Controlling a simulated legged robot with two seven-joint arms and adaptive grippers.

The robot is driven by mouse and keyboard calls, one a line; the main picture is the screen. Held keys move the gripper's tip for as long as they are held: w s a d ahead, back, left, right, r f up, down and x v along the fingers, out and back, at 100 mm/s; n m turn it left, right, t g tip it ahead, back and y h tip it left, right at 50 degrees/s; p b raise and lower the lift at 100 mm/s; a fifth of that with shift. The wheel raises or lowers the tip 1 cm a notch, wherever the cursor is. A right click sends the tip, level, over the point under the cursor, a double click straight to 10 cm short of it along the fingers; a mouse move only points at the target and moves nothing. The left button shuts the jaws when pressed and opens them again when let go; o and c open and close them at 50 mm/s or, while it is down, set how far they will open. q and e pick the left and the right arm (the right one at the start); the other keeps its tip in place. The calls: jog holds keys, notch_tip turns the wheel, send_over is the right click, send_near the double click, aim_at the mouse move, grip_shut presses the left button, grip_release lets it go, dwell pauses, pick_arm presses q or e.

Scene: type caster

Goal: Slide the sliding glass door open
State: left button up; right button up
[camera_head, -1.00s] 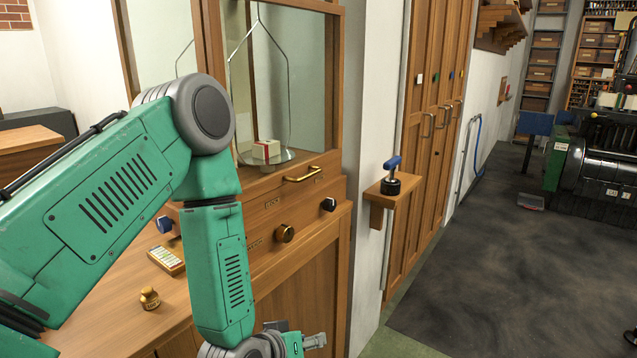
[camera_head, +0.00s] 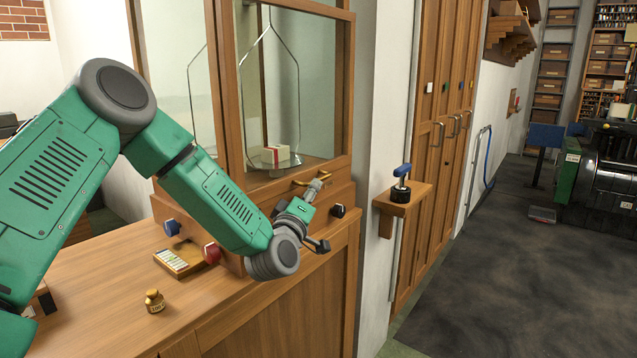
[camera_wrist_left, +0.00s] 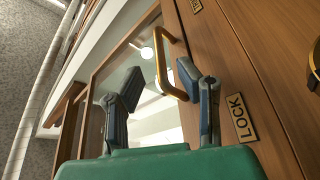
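The sliding glass door (camera_head: 325,85) is a wood-framed pane on the cabinet above the counter, and it appears closed. A brass bar handle (camera_head: 299,182) is on its lower rail, partly hidden by my gripper. My left gripper (camera_head: 318,216) is in front of this rail with its fingers spread. In the left wrist view, the left gripper (camera_wrist_left: 160,86) is open and the brass handle (camera_wrist_left: 162,62) shows ahead between its fingers, close to the right finger. I cannot tell whether that finger touches it. My right gripper is not in view.
Behind the glass, a balance pan (camera_head: 275,162) holds a small white box with a red band. A small brass weight (camera_head: 155,301) stands on the counter. A shelf (camera_head: 402,202) juts out at the right.

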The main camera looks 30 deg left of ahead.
pick_arm(q)
jog(key=x, duration=0.4)
jog(key=shift+w+a+f, duration=0.1)
jog(key=shift+a, duration=0.2)
jog(key=shift+w, duration=0.5)
grip_shut()
